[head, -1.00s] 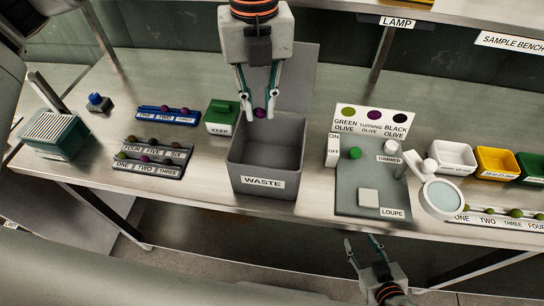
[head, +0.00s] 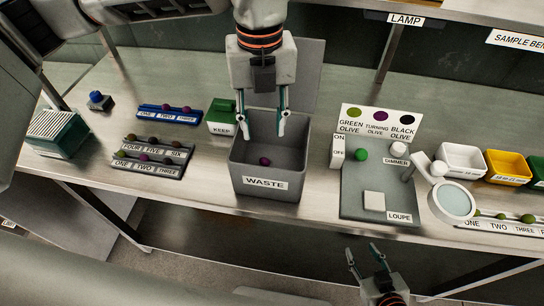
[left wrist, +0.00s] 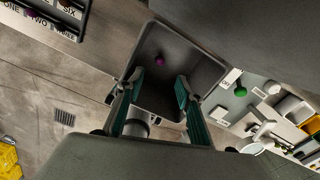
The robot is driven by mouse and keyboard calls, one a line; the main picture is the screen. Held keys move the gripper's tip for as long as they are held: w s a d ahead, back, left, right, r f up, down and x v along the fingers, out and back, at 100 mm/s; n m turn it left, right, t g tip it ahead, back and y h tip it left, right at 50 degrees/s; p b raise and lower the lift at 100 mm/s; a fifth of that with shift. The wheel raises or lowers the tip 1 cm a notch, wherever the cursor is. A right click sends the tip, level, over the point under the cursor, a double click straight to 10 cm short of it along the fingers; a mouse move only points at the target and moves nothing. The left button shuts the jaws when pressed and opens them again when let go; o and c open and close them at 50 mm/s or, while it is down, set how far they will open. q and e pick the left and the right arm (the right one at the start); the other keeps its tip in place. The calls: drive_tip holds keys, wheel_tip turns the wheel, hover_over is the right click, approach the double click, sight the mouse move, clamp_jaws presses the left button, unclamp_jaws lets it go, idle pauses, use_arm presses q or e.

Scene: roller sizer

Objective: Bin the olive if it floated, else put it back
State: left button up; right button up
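A dark purple olive (head: 265,161) lies inside the grey bin labelled WASTE (head: 285,184). It also shows in the left wrist view (left wrist: 162,61), inside the open-topped bin (left wrist: 208,66). My left gripper (head: 264,131) is open and empty, fingers down over the bin's mouth, with the olive below and apart from the fingertips. My right gripper (head: 362,252) is open and empty in front of the bench's front edge.
Left are a blue rack (head: 169,114) and a dark rack (head: 150,157), both holding olives. Right are the loupe board (head: 360,205), magnifier lens (head: 454,200), a white tray (head: 459,158) and a yellow tray (head: 507,168). Bare bench lies between the dark rack and bin.

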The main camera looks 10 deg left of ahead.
use_arm(q)
wheel_tip(320, 180, up, 12)
idle(0.7)
idle(0.4)
